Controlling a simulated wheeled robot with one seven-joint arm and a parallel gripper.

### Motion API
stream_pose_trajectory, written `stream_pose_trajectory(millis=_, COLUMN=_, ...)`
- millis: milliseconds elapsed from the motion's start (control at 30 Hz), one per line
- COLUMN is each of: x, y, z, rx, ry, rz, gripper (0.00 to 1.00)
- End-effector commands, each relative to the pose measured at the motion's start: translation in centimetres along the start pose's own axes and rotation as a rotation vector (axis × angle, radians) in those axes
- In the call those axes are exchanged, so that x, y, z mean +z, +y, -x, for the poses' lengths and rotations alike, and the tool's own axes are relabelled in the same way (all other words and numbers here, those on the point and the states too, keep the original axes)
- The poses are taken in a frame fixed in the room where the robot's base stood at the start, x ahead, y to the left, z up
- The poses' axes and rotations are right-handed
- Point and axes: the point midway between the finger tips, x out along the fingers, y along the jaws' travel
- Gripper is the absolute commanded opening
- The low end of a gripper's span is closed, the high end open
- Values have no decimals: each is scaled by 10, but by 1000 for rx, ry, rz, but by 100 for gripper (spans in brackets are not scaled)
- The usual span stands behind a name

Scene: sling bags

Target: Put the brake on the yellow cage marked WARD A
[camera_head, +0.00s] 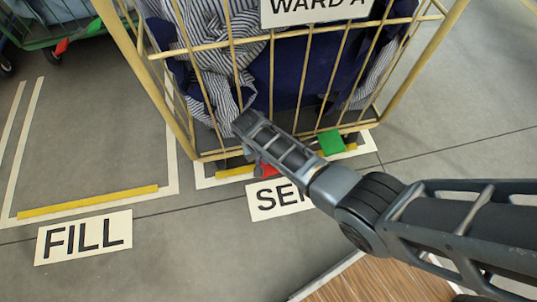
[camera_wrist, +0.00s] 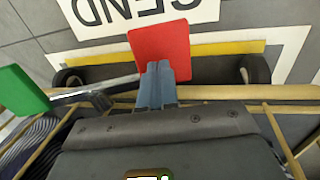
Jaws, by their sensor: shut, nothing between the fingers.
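The yellow cage (camera_head: 146,80) with the WARD A sign (camera_head: 315,10) stands at the top of the head view, holding striped and dark blue cloth. Low on its near side are a red pedal (camera_head: 268,171) and a green pedal (camera_head: 331,142). The wrist view shows the red pedal (camera_wrist: 160,45) straight ahead and the green pedal (camera_wrist: 22,90) at the left edge. My gripper (camera_wrist: 158,70) is shut and empty, its fingertips overlapping the red pedal's near edge. I cannot tell whether they touch. In the head view my gripper (camera_head: 260,164) partly covers the red pedal.
The SEND floor sign (camera_head: 277,200) lies just in front of the cage, partly behind my arm. An empty bay marked FILL (camera_head: 84,237) is to the left. Another cage's green base (camera_head: 75,25) shows at the upper left. Floor is open at the right.

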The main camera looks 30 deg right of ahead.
Motion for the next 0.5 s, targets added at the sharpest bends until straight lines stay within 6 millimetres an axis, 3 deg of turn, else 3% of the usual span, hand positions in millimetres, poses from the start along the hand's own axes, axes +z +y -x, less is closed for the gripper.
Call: stream_pose_trajectory(millis=500, x=0, y=-6, z=-18, rx=25, ry=0, rz=-1, gripper=0)
